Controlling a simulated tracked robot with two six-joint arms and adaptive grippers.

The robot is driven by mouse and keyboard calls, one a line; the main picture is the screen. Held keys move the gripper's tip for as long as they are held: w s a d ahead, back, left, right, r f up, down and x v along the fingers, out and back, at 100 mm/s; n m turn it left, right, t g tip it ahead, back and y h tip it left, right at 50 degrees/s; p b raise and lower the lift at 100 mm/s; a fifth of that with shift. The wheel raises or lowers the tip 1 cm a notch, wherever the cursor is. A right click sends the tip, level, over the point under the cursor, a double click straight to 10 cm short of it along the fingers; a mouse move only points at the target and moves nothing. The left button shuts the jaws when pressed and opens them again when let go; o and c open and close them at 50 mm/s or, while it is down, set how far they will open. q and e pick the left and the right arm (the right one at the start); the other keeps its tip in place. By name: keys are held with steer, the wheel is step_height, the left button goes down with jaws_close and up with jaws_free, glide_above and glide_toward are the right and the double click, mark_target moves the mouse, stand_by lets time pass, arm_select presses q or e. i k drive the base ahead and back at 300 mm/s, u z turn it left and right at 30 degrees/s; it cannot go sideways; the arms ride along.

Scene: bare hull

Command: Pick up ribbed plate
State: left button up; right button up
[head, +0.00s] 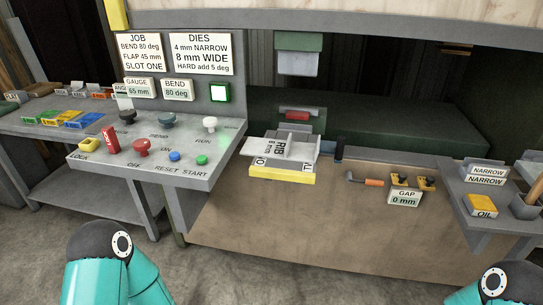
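A light grey plate marked RIB (299,151), which looks like the ribbed plate, lies on the brown bench near the middle of the head view. Neither gripper shows in the head view. Only teal and dark parts of my arms show at the bottom left and bottom right, well apart from the plate.
A grey control panel (190,160) with knobs and buttons stands left of the plate. An orange-handled tool (374,182) and the GAP 0 mm sign (404,198) are to its right. A grey shelf with a yellow OIL box (481,206) stands far right. Machine parts overhang behind.

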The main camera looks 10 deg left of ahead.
mark_target(288, 146)
steer(key=z, duration=0.15)
steer(key=i, duration=0.85)
